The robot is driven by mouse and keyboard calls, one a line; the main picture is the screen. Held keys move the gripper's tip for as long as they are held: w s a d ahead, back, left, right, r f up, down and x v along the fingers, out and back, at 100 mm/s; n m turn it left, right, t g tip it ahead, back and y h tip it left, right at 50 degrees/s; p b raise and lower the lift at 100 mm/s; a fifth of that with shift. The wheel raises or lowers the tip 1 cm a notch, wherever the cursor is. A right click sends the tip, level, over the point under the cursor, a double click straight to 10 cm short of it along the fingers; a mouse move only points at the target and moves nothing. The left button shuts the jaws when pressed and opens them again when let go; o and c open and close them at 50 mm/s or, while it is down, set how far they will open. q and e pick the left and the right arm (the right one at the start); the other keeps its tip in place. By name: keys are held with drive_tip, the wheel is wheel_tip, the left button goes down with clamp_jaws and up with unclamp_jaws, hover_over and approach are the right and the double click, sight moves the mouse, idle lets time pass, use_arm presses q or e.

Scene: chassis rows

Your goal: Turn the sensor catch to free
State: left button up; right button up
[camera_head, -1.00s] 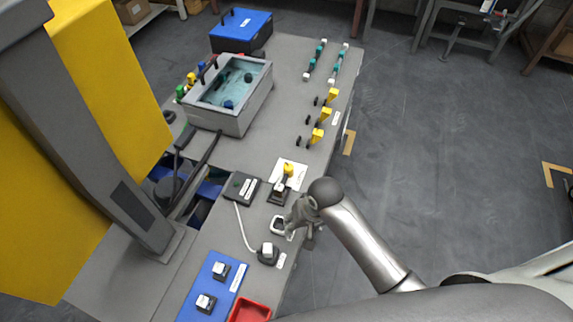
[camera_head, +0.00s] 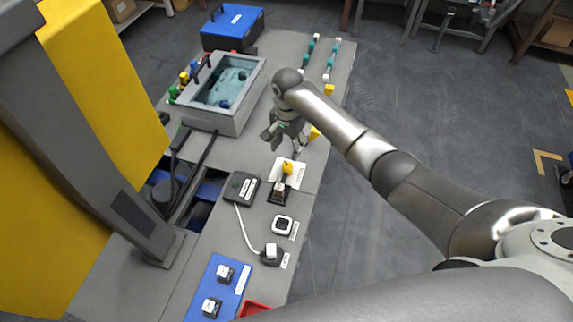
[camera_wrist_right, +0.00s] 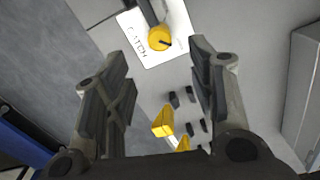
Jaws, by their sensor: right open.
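The sensor catch is a yellow round knob (camera_head: 287,167) with a black mount (camera_head: 279,193), on a white card (camera_head: 296,178) on the bench. In the right wrist view the yellow knob (camera_wrist_right: 160,38) has a dark bar running up from it, and the card (camera_wrist_right: 135,28) reads "CATCH". My right gripper (camera_head: 285,146) is open and empty, just beyond the card and above the bench. In the wrist view its fingers (camera_wrist_right: 157,55) stand apart, with the knob beyond and between their tips. Contact is not visible. My left gripper is not in view.
A grey basin (camera_head: 225,118) of liquid stands left of my right gripper. Yellow blocks (camera_head: 329,89) line the bench's right side, partly hidden by my arm. A dark box (camera_head: 241,187), a white-framed socket (camera_head: 282,225) and a blue panel (camera_head: 217,275) lie nearer.

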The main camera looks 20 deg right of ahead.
sight(287, 165)
wheel_tip(287, 165, down, 11)
drive_tip(key=shift+r+b, duration=0.15)
drive_tip(key=shift+b, duration=0.5)
drive_tip(key=c, duration=1)
